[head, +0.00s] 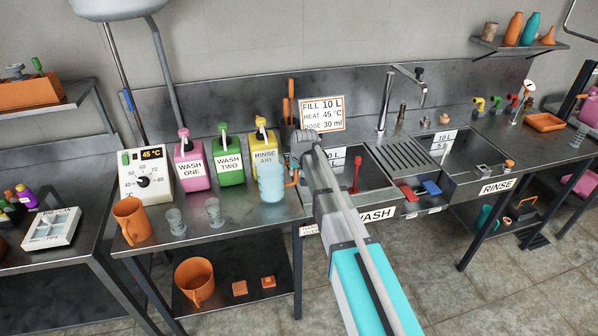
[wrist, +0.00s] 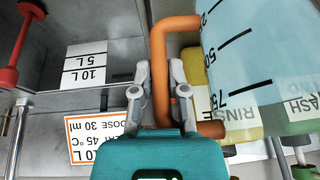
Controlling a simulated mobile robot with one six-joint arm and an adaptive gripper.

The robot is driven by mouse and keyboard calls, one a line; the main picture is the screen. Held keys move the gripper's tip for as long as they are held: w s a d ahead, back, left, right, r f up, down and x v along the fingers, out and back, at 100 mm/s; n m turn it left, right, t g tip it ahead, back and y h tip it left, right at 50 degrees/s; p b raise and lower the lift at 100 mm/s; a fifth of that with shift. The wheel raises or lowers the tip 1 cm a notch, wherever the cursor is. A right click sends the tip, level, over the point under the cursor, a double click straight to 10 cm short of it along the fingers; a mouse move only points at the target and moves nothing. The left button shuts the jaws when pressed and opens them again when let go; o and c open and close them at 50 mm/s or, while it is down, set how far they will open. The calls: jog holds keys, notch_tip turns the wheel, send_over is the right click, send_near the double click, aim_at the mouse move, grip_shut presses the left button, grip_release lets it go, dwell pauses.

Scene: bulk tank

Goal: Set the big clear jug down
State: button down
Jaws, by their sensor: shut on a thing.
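The big clear jug (head: 271,183) has an orange handle and a pale blue tint. It is over the right end of the left counter, in front of the rinse aid bottle (head: 264,143). I cannot tell whether its base touches the counter. My gripper (head: 291,175) is at the jug's right side, partly hidden behind my arm. In the wrist view my gripper (wrist: 158,88) is shut on the orange handle, and the jug (wrist: 262,55) with its dark volume marks fills the upper right.
Two small clear cups (head: 214,212), an orange jug (head: 131,219) and a dial unit (head: 147,176) stand on the counter. The pink bottle (head: 190,164) and green bottle (head: 228,160) stand behind. The wash sink (head: 378,172) lies to the right. Some counter is bare near the front edge.

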jog(key=shift+f+b, duration=0.4)
jog(key=shift+f, duration=0.25)
jog(key=c, duration=0.6)
grip_release()
jog(key=shift+c, duration=0.2)
jog(key=shift+s+r, duration=0.1)
jog(key=shift+r, duration=0.1)
jog(key=p+v, duration=1.1)
jog(key=shift+r, duration=0.35)
jog(key=shift+s, duration=0.1)
